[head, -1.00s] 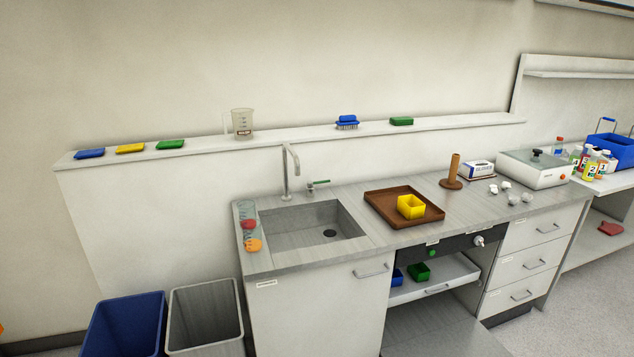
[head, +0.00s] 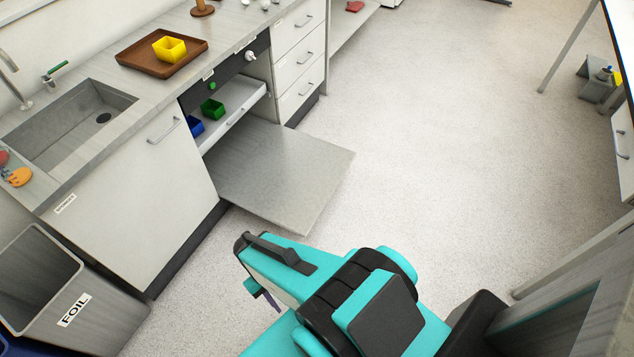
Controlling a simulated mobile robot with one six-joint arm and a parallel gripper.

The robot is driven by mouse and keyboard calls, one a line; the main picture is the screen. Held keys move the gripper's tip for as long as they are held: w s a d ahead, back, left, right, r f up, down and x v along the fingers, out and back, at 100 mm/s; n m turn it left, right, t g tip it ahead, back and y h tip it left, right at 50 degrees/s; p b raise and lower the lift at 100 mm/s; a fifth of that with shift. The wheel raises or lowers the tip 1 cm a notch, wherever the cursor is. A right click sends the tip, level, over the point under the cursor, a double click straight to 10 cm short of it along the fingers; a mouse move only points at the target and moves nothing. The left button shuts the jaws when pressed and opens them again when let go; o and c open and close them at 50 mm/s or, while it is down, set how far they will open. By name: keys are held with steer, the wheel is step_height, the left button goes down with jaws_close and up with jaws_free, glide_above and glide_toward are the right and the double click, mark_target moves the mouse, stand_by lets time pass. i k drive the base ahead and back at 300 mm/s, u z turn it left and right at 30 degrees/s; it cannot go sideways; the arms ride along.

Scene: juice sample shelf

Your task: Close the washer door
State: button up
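The washer door (head: 280,178) is a flat grey panel folded down, open, and sticks out level over the floor from the washer under the counter. Above it the washer's white rack (head: 228,124) is pulled partway out, with a green box (head: 212,109) and a blue box (head: 195,126) in it. The black control panel (head: 223,72) has a green button and a pale knob. My gripper (head: 262,293) is at the end of my teal and black arm, below the door in the picture and apart from it. My arm mostly hides its fingers, so whether it is open cannot be told.
The sink cabinet (head: 135,205) is left of the door, and white drawers (head: 298,55) are right of it. A grey bin labelled FOIL (head: 75,310) stands at lower left. A brown tray (head: 135,62) with a yellow box (head: 170,49) is on the counter. The floor (head: 430,130) to the right is clear.

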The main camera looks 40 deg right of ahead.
mark_target(288, 180)
steer(key=z, duration=1.1)
steer(key=k, duration=0.15)
steer(key=u, duration=3.3)
steer(key=k, duration=1.1)
steer(key=z, duration=1)
